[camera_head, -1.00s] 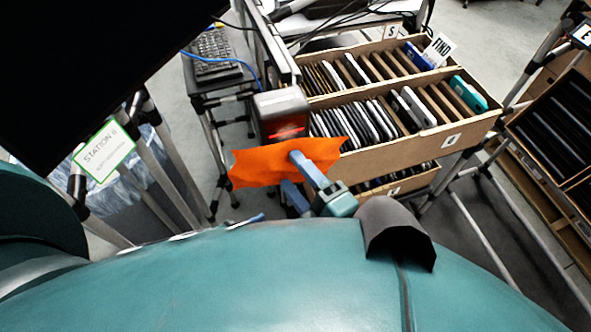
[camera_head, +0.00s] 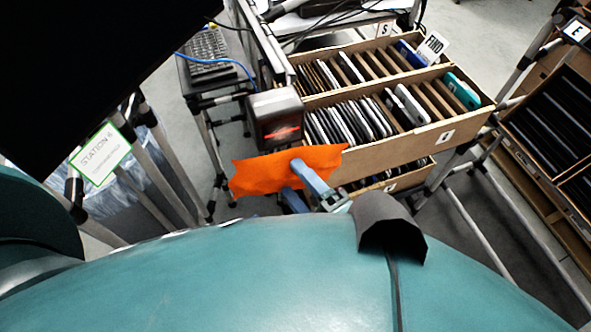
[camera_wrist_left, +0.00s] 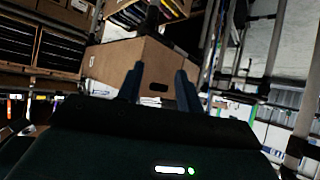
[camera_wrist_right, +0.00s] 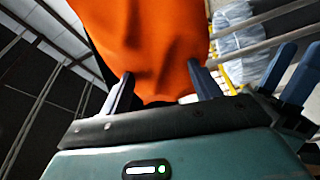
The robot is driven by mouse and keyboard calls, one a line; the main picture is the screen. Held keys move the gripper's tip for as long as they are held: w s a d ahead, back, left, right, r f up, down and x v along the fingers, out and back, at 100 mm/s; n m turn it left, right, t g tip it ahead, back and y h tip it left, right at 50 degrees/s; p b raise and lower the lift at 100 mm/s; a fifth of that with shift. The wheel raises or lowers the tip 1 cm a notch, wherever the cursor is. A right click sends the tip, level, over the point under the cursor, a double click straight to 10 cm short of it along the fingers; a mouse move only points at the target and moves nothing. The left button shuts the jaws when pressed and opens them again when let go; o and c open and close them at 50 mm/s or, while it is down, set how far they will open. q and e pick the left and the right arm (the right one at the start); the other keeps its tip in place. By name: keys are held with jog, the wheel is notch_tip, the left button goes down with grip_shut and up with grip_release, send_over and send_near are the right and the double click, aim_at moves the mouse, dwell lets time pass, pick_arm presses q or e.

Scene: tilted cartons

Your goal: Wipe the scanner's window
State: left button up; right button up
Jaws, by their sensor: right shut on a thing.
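The scanner (camera_head: 273,112) is a dark box with a light top, at the left front corner of the cartons in the head view. Its window (camera_head: 283,133) glows red and faces me. An orange cloth (camera_head: 262,173) hangs spread just below and in front of the window. I cannot tell whether they touch. My right gripper (camera_head: 296,181) is shut on the cloth. In the right wrist view the cloth (camera_wrist_right: 150,45) fills the space between its fingers. My left gripper (camera_wrist_left: 158,78) is open and empty in the left wrist view. It is not identifiable in the head view.
Tilted cartons (camera_head: 400,147) filled with flat devices stand right of the scanner. A keyboard (camera_head: 208,50) lies on a stand behind left. A station sign (camera_head: 100,155) and bagged bin are at the left. Another rack (camera_head: 560,150) stands far right. My teal body hides the foreground.

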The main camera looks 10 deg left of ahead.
aim_at(288, 130)
jog(key=x, duration=0.4)
jog(key=shift+w+f, duration=0.2)
jog(key=shift+w, duration=0.35)
pick_arm(q)
jog(key=shift+s+a+f+g+y, duration=0.2)
jog(key=shift+a+f, duration=0.1)
jog(key=shift+f, duration=0.4)
jog(key=shift+s+a+f+g+y, duration=0.1)
jog(key=shift+a+f+y, duration=0.15)
jog(key=shift+f, duration=0.45)
pick_arm(e)
jog(key=shift+w+a, duration=0.35)
jog(key=shift+w, duration=0.4)
pick_arm(q)
jog(key=shift+f+b, duration=0.2)
jog(key=shift+b, duration=0.1)
pick_arm(e)
jog(key=shift+w+a, duration=0.6)
jog(key=shift+w, duration=0.3)
jog(key=shift+w+d+p, duration=0.25)
jog(key=shift+w+d, duration=0.25)
jog(key=shift+d, duration=0.35)
jog(key=shift+w+d+p, duration=0.2)
jog(key=shift+w+d, duration=0.35)
jog(key=shift+d, duration=0.3)
pick_arm(q)
jog(key=shift+r, duration=0.55)
pick_arm(e)
jog(key=shift+w+a, duration=0.1)
